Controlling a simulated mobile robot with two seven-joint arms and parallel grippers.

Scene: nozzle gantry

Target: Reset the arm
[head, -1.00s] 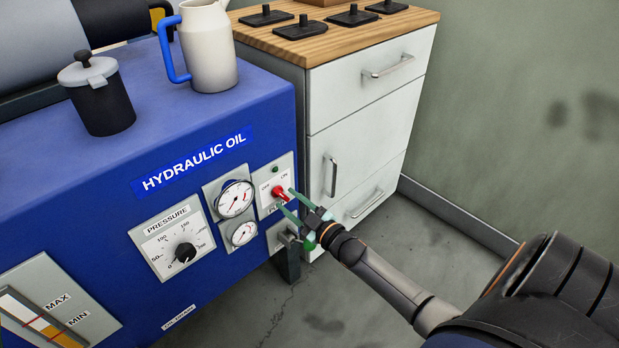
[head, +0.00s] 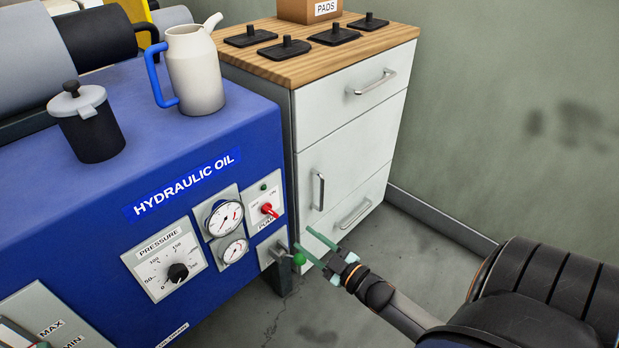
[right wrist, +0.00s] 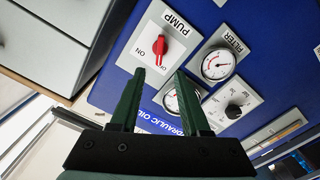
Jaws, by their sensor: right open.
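My right gripper (head: 305,241) is open and empty in the head view. It hangs in front of the blue hydraulic oil unit (head: 225,135), low and right of the red pump switch (head: 268,210), apart from it. In the right wrist view the red switch (right wrist: 159,46) shows beyond the gap between the two green fingers of the right gripper (right wrist: 159,75). A green ball knob (head: 299,258) on a grey bracket sits close beside the fingertips; whether they touch cannot be told.
A white drawer cabinet (head: 340,145) with a wooden top stands beside the unit. A cream jug (head: 195,70) and a black lidded pot (head: 90,125) stand on the unit. Gauges (head: 223,217) and a pressure dial (head: 178,272) are on its front. Floor at right is clear.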

